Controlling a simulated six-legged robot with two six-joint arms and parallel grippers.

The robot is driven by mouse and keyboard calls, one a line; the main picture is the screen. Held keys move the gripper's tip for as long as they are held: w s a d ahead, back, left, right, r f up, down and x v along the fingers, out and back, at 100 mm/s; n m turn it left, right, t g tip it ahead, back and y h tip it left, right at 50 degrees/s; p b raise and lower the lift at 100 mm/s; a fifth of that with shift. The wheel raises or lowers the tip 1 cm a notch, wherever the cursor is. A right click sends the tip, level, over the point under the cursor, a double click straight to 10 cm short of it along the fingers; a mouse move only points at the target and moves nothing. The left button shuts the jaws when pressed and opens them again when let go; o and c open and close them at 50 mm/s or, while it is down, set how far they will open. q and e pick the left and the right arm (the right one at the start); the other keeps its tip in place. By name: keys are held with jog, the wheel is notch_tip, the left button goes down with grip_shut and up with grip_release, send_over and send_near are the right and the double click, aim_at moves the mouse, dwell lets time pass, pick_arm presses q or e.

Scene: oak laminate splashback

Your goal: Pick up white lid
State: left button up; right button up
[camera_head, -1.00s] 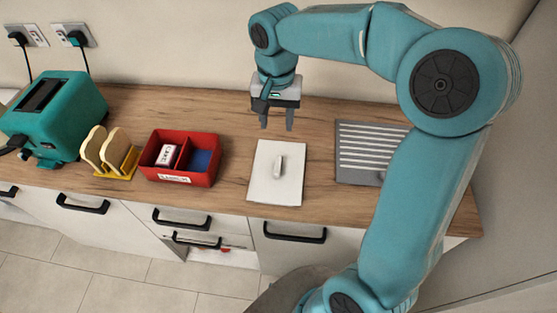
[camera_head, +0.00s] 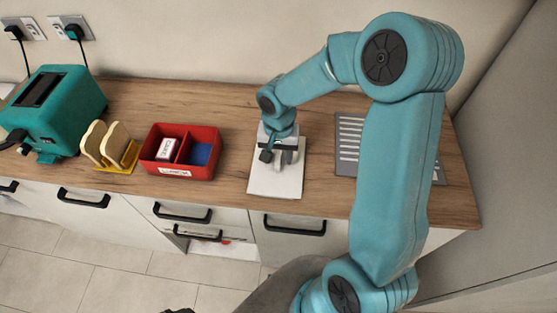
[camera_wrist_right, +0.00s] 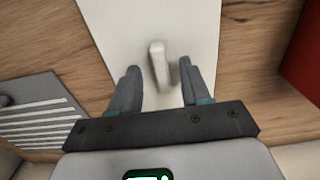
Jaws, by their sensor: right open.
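The white lid (camera_head: 275,184) is a flat rectangular panel on the wooden counter, with a raised handle in its middle. In the head view my right gripper (camera_head: 278,162) is over the lid and hides most of the handle. In the right wrist view the lid (camera_wrist_right: 190,20) fills the middle, and its handle (camera_wrist_right: 157,62) stands between and just beyond the fingertips of my right gripper (camera_wrist_right: 162,78). The fingers are apart, one on each side of the handle's line. I cannot tell if they touch it. My left gripper is not in view.
A red divided box (camera_head: 211,170) stands left of the lid, with a yellow rack (camera_head: 118,168) of bread slices and a teal toaster (camera_head: 62,108) farther left. A grey ridged drainer panel (camera_head: 347,168) lies to the right. Bare counter (camera_head: 235,115) shows behind the lid.

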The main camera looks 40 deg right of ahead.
jog(key=shift+w+f, duration=0.15)
jog(key=shift+f, duration=0.4)
jog(key=shift+r, duration=0.1)
jog(key=shift+c, duration=0.6)
grip_shut()
